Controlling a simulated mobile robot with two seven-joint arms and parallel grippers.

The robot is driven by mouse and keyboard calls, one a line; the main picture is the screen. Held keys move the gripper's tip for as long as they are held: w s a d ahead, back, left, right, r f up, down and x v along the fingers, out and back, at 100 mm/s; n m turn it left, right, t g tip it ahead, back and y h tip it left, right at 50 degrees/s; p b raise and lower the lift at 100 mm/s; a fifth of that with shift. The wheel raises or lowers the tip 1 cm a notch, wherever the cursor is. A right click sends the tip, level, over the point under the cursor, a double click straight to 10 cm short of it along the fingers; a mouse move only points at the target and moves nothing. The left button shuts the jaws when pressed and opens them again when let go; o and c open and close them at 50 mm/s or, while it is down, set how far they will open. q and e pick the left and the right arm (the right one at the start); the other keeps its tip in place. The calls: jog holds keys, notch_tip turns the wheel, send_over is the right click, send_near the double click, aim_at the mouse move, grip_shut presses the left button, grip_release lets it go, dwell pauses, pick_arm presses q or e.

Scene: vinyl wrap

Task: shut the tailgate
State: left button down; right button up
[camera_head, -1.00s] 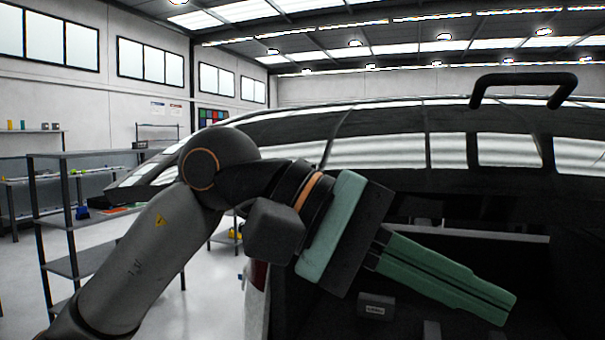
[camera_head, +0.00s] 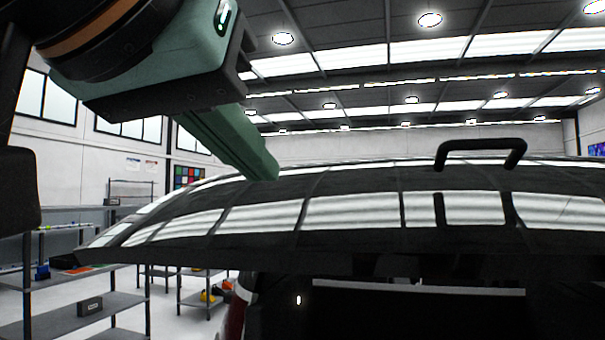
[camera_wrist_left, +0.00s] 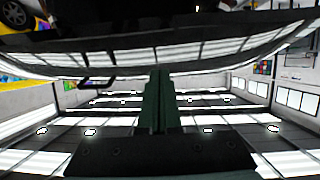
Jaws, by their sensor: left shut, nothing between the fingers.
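The tailgate (camera_head: 350,212) is a dark, glossy panel across the middle of the head view, raised over the dark cargo opening (camera_head: 400,312). A black handle (camera_head: 480,152) stands on its upper side. My left gripper (camera_head: 268,172) comes in from the upper left, shut and empty, with its green fingers pointing down at the tailgate's upper surface. In the left wrist view the fingertips (camera_wrist_left: 160,74) lie at the tailgate's glossy surface (camera_wrist_left: 205,62); I cannot tell whether they touch. The handle (camera_wrist_left: 97,84) shows left of the fingers there. My right gripper is out of view.
Grey shelves (camera_head: 85,312) stand on the left with small items on them, including a dark box (camera_head: 90,306). White floor shows between the shelves and the car. A lit ceiling and pale walls lie beyond.

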pick_arm(q)
send_near(306, 243)
jog(key=w+r, duration=0.2)
jog(key=w, duration=0.2)
jog(key=shift+w+d+f, duration=0.2)
jog(key=shift+d+f, duration=0.05)
jog(key=shift+f, duration=0.45)
jog(key=shift+w+d+f, duration=0.2)
jog(key=shift+d+f, duration=0.1)
jog(key=shift+f, duration=0.4)
jog(key=shift+w+d+f, duration=0.2)
jog(key=shift+d+f, duration=0.05)
jog(key=shift+f, duration=0.4)
